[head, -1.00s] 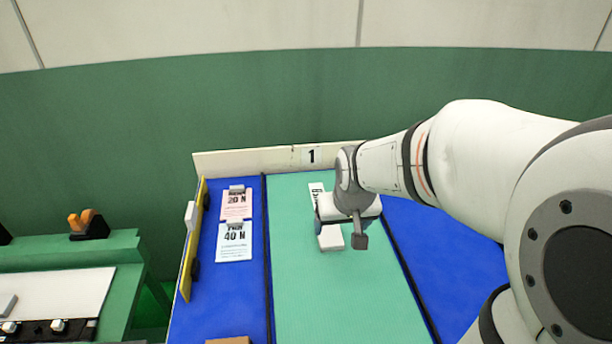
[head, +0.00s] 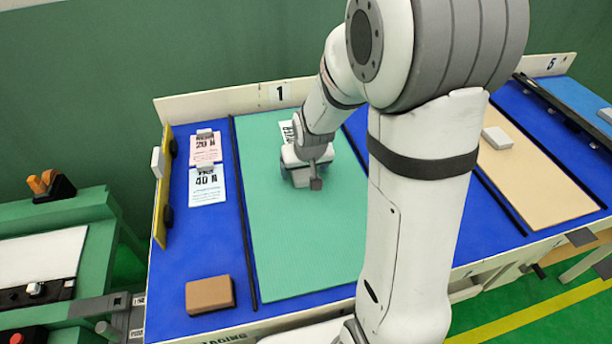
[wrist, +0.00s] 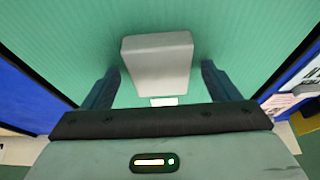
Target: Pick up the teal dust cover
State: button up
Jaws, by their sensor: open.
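A flat teal ribbed sheet (head: 290,245), which looks like the teal dust cover, lies on the blue table between two black strips. It also fills most of the wrist view (wrist: 60,50). A pale grey-white block (wrist: 158,65) sits on the sheet. My gripper (head: 306,180) is over the far part of the sheet, pointing down. In the wrist view my gripper (wrist: 159,80) is open, with one dark finger on each side of the block and a gap on both sides. In the head view my gripper largely hides the block.
A brown block (head: 210,295) lies at the table's near left. Cards marked 20 N (head: 205,148) and 40 N (head: 207,186) lie left of the sheet. A tan panel (head: 535,185) with a white block (head: 497,138) lies to the right. A low cream wall (head: 215,103) edges the back.

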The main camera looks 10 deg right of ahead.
jog(key=shift+c, duration=0.3)
jog(key=c, duration=1.2)
